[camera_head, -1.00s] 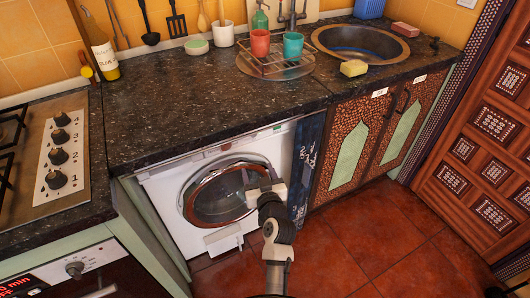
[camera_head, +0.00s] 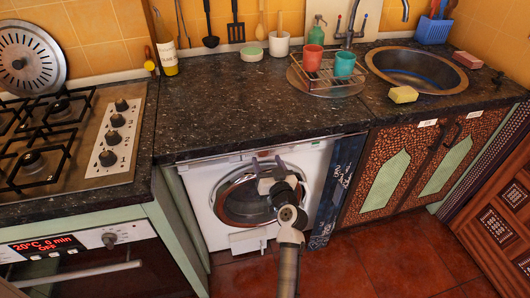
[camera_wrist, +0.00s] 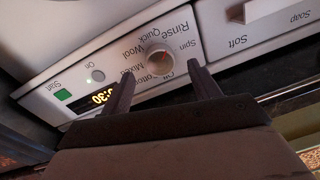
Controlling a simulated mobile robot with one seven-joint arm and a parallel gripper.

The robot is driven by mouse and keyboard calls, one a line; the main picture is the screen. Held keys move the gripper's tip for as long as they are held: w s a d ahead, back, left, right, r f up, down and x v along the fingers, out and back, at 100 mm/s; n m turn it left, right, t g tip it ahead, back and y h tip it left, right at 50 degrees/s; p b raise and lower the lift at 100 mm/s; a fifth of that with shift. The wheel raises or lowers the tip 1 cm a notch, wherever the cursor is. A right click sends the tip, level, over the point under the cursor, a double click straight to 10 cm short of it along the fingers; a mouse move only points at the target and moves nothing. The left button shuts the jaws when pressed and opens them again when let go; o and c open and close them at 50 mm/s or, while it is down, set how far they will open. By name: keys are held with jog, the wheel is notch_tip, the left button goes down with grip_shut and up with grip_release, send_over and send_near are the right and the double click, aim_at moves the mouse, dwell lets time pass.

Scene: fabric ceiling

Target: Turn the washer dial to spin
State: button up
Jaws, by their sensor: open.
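The white washer (camera_head: 203,215) stands under the dark counter, its round door (camera_head: 240,203) shut. In the wrist view, its panel appears roughly upside down. The round dial (camera_wrist: 160,60) is ringed by labels including Spin, Rinse, Quick, Wool, Mixed and Cotton. Its exact pointer setting is too small to tell. A green Start button (camera_wrist: 63,95) and a lit display (camera_wrist: 103,96) sit left of it. My gripper (camera_head: 271,168) is open and empty in front of the washer's upper part. In the wrist view, its fingers (camera_wrist: 158,78) flank the dial's image, apparently not touching it.
The counter (camera_head: 230,115) overhangs just above the washer panel. The soap drawer (camera_wrist: 255,24) lies beside the dial. An oven (camera_head: 85,262) stands left of the washer and cabinets (camera_head: 385,180) stand right. Open tiled floor (camera_head: 350,268) lies in front.

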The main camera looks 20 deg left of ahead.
aim_at(263, 154)
jog(key=shift+p+x, duration=0.3)
jog(key=shift+x, duration=1.4)
jog(key=c, duration=1)
jog(key=shift+f, duration=0.1)
jog(key=m+b, duration=0.1)
jog(key=m, duration=0.2)
jog(key=shift+m+b, duration=0.3)
jog(key=shift+b, duration=0.05)
jog(key=m, duration=0.5)
jog(key=shift+t, duration=0.3)
jog(key=shift+m, duration=0.4)
